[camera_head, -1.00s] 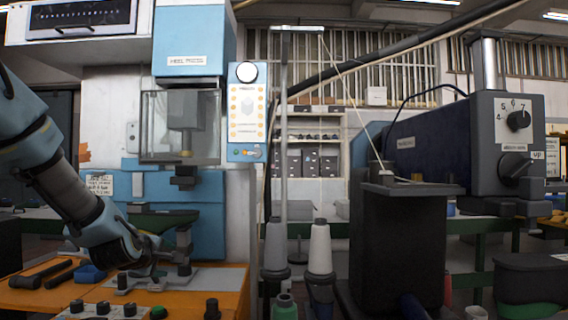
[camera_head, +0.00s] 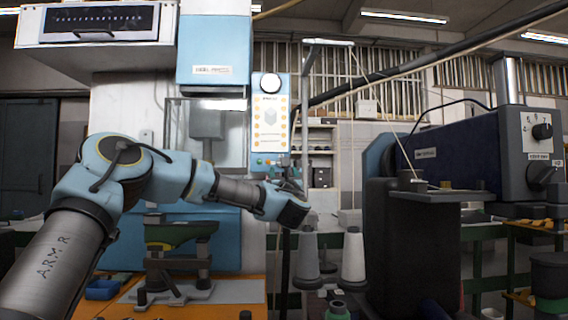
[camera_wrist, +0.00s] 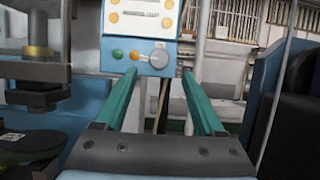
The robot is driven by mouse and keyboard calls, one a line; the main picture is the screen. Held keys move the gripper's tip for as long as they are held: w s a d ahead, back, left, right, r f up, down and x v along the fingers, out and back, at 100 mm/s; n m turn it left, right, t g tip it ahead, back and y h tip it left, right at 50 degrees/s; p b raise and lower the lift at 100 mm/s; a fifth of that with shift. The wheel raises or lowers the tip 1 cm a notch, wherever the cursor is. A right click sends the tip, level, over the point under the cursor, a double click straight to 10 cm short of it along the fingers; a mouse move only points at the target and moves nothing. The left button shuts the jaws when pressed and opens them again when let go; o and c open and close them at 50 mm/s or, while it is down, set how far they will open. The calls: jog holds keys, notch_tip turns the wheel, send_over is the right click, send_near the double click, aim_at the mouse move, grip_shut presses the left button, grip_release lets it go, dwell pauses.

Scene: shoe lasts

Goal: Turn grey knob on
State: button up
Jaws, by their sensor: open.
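The grey knob (camera_wrist: 158,58) is a round knob at the right end of a row on the lower strip of the heel press control panel (camera_head: 270,115). A green button (camera_wrist: 117,54) and an orange button (camera_wrist: 135,55) are to its left. My gripper (camera_wrist: 158,76) is open and empty, its two green fingers pointing at the panel. The knob appears between the fingertips in the wrist view, with nothing gripped. In the head view my gripper (camera_head: 286,182) is just below the panel's lower edge, and the knob is hard to make out there.
The blue heel press (camera_head: 212,50) stands behind my arm, with a green shoe last (camera_head: 180,233) on its lower stand. Thread cones (camera_head: 353,258) stand below and right of my gripper. A dark blue machine (camera_head: 455,150) fills the right side.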

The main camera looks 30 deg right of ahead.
jog(key=p+x, duration=0.2)
jog(key=x, duration=0.3)
jog(key=shift+w+d+r, duration=0.1)
jog(key=shift+w+r, duration=0.05)
jog(key=shift+w, duration=0.2)
jog(key=shift+c, duration=0.2)
grip_shut()
